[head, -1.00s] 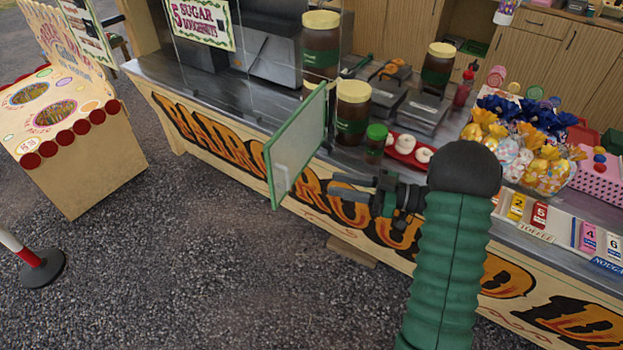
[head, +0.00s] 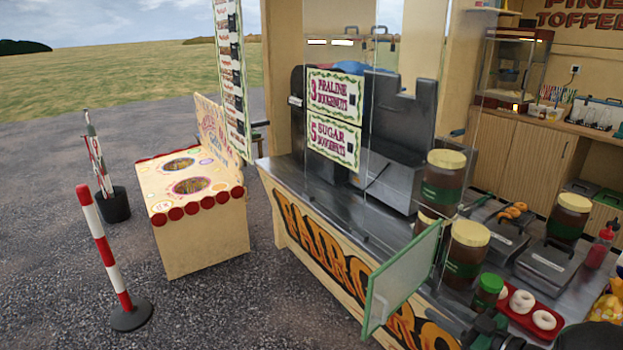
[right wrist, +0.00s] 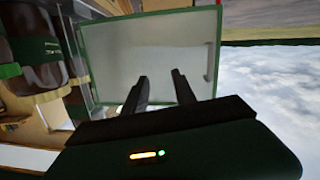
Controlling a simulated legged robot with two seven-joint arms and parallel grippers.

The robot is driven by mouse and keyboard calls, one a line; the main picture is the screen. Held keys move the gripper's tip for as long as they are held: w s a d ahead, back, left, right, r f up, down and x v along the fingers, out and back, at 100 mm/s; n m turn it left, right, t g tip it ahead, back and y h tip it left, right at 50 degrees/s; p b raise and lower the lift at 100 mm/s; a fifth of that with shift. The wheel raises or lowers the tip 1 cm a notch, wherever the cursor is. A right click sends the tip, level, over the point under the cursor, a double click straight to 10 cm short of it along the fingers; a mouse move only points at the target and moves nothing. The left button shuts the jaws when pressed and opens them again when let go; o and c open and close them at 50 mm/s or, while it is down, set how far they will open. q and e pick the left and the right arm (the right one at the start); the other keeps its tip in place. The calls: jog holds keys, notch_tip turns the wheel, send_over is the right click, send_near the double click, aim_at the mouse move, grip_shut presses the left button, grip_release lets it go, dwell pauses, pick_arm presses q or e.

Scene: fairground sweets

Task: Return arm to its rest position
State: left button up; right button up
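My right gripper (right wrist: 162,88) shows in the right wrist view with its two dark fingers apart and nothing between them. The green-framed clear panel (right wrist: 150,50) lies beyond the fingertips; I cannot tell how wide the space between is. In the head view this panel (head: 402,278) stands swung out past the counter's front edge. Only a dark part of my right arm and gripper shows at the head view's bottom right edge, with the fingers hard to make out. My left gripper is in neither view.
The counter (head: 345,215) holds jars with cream lids (head: 466,250), a green-lidded jar (head: 487,291) and a red tray (head: 520,318) of white doughnuts close to my right arm. A game stand (head: 205,245) and a striped post (head: 105,248) stand on open gravel at left.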

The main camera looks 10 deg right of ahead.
jog(key=w+a+r+m+h, duration=0.2)
jog(key=w+h, duration=0.1)
jog(key=w, duration=0.1)
jog(key=s+a+f+m+g+h+p, duration=0.2)
jog(key=a+f+m+g+h+p, duration=0.1)
jog(key=a+g+h, duration=0.15)
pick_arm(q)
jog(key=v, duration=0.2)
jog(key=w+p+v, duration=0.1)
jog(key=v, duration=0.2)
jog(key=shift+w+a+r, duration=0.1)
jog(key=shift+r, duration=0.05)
pick_arm(e)
jog(key=s+a+f+g, duration=0.2)
jog(key=s+a+g, duration=0.2)
jog(key=s+a, duration=0.3)
jog(key=s+a+f+m+g, duration=0.1)
jog(key=s+a+f+g, duration=0.2)
jog(key=s+a, duration=0.4)
jog(key=s+g+y, duration=0.1)
jog(key=s, duration=0.4)
jog(key=shift+s+f+m, duration=0.25)
jog(key=shift+s+m, duration=0.05)
jog(key=shift+s, duration=0.05)
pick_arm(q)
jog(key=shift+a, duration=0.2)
pick_arm(e)
jog(key=shift+a, duration=0.2)
